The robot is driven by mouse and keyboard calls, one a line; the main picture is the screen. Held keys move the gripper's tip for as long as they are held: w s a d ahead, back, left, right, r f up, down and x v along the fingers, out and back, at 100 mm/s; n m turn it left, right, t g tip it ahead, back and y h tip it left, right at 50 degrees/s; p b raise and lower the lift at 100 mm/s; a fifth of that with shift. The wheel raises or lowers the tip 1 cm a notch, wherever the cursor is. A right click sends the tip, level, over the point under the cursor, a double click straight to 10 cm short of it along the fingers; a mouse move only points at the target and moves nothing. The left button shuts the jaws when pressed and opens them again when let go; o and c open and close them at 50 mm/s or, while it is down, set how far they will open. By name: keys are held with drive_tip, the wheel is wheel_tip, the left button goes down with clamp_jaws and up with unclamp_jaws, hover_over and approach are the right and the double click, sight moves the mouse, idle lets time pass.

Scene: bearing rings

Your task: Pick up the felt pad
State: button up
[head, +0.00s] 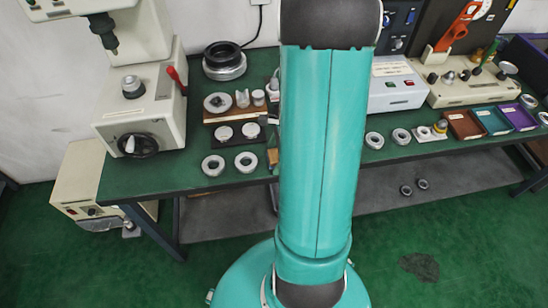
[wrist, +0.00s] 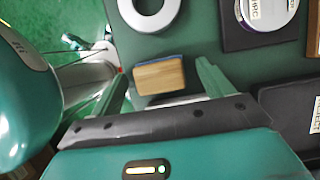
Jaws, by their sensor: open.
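The likely felt pad (wrist: 160,77) is a small tan, wood-grained block with a thin blue edge along its far side. It lies on the dark green bench top in the wrist view. My gripper (wrist: 162,70) is open, with one green finger left of the block and the other right of it. Gaps show on both sides, and nothing is held. I cannot tell how high the fingers are above the bench. In the head view, a tan sliver of the block (head: 272,156) shows beside my arm, which hides the gripper.
A metal ring (wrist: 149,12) lies just beyond the block. A dark plate with a round disc (wrist: 268,10) and a black tray (wrist: 290,112) are to the right. The bench edge is close on the left. Several rings and machines stand along the bench (head: 190,182).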

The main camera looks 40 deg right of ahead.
sight(271, 156)
drive_tip(key=c, duration=1.1)
drive_tip(key=shift+r, duration=0.15)
drive_tip(key=shift+r, duration=0.5)
wheel_tip(271, 156, up, 2)
drive_tip(key=shift+s+a+r, duration=0.1)
drive_tip(key=shift+r, duration=0.15)
drive_tip(key=s+a+r, duration=0.2)
drive_tip(key=s+r, duration=0.1)
drive_tip(key=s+a+r, duration=0.3)
drive_tip(key=s, duration=0.1)
drive_tip(key=s+a+r, duration=0.3)
drive_tip(key=s, duration=0.1)
drive_tip(key=shift+s+r, duration=0.15)
drive_tip(key=shift+d, duration=0.1)
